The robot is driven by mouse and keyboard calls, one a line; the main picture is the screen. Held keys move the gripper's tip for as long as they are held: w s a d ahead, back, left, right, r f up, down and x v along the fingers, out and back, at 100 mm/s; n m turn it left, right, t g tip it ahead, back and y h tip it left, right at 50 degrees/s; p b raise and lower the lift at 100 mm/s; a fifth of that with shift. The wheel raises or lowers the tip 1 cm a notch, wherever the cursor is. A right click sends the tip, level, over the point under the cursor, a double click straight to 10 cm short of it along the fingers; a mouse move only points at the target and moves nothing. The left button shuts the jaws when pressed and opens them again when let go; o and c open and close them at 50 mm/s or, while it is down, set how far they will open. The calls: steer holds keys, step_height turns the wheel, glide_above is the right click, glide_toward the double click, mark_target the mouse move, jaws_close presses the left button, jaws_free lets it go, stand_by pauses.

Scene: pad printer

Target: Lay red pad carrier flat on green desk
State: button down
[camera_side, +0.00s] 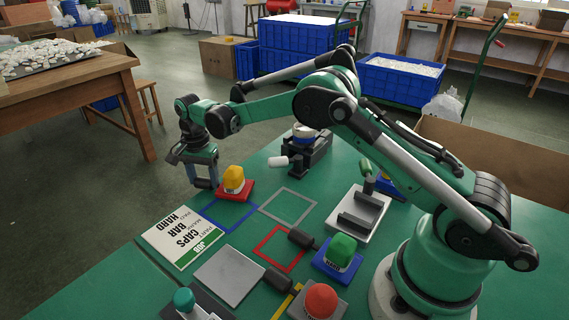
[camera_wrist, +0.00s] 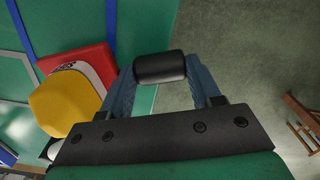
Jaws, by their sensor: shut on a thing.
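The red pad carrier (camera_side: 246,192) is a red plate with a yellow domed pad (camera_side: 234,177) standing up on it. It sits at the desk's far left edge, by the corner of the blue outline. My gripper (camera_side: 202,183) is at its left, at the edge of the green desk (camera_side: 170,287). In the wrist view the red plate (camera_wrist: 75,60) and yellow pad (camera_wrist: 62,103) are at left. My gripper (camera_wrist: 160,70) is shut on a black handle at the carrier's side. The plate looks about level; I cannot tell whether it touches the desk.
Blue (camera_side: 229,228), grey (camera_side: 288,207) and red (camera_side: 279,249) outlines mark the desk. A job card (camera_side: 184,237) lies nearby. A blue carrier with green pad (camera_side: 342,249), a grey plate (camera_side: 228,276) and a grey fixture (camera_side: 358,214) stand nearer. Beyond the left edge is open floor.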

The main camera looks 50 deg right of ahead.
steer(key=shift+c, duration=0.5)
jaws_free()
steer(key=shift+f, duration=0.1)
steer(key=shift+n, duration=0.3)
steer(key=r, duration=0.7)
steer(key=shift+s, duration=0.2)
steer(key=s+r+n+t, duration=0.3)
steer(key=s+r+n, duration=0.1)
steer(key=s+r, duration=0.25)
steer(key=s+n+t, duration=0.4)
steer(key=s+n, duration=0.5)
steer(key=s, duration=0.4)
steer(key=shift+s+f, duration=0.25)
steer(key=shift+s, duration=0.15)
